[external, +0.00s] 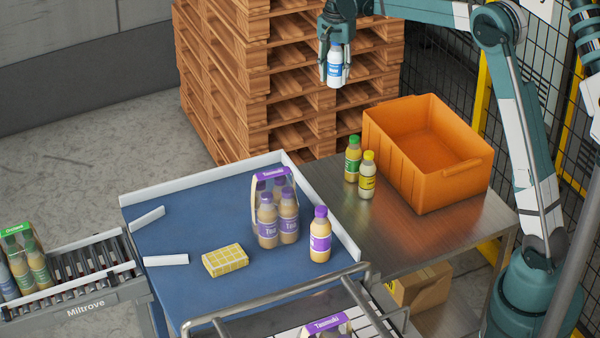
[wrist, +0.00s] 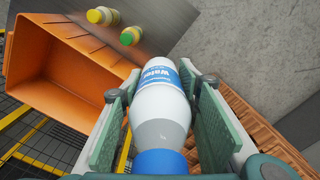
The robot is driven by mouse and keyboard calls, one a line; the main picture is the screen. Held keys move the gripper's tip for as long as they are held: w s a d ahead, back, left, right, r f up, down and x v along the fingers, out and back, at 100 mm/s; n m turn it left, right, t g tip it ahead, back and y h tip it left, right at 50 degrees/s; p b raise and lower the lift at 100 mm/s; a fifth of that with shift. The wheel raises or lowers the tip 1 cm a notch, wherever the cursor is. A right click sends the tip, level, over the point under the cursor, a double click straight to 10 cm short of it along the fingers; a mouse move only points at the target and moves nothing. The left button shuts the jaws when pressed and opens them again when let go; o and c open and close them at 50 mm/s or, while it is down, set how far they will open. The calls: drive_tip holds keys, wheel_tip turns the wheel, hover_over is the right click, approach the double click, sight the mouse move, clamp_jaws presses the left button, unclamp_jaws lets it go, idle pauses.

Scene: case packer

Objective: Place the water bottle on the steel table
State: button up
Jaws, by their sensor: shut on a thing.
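The water bottle (external: 335,65) is white with a blue label and is held in the air, in front of the pallet stack. In the wrist view the water bottle (wrist: 160,105) points its blue cap toward the camera, with the label reading "Water". My gripper (external: 336,72) is shut on it, with a pad on each side; the gripper also shows in the wrist view (wrist: 163,115). The steel table (external: 405,225) stands below and to the right, beside the blue surface. Its front and left parts are bare. The bottle is well above it and apart from it.
An orange crate (external: 430,150) stands on the steel table's back right. A green-capped bottle (external: 353,158) and a yellow-capped bottle (external: 367,175) stand left of it. A purple-capped bottle (external: 320,235), a purple multipack (external: 275,208) and a yellow block (external: 225,260) are on the blue surface (external: 185,225).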

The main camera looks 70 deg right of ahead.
drive_tip(key=s+d, duration=0.4)
drive_tip(key=d, duration=0.1)
wheel_tip(320, 180, down, 22)
drive_tip(key=shift+a+f+m, duration=0.15)
drive_tip(key=shift+a+m, duration=0.15)
drive_tip(key=shift+m, duration=0.1)
drive_tip(key=shift+w, duration=0.1)
drive_tip(key=shift+f, duration=3.1)
drive_tip(key=shift+f, duration=0.15)
drive_tip(key=shift+f+p, duration=0.4)
drive_tip(key=shift+f, duration=1.35)
drive_tip(key=shift+f, duration=0.15)
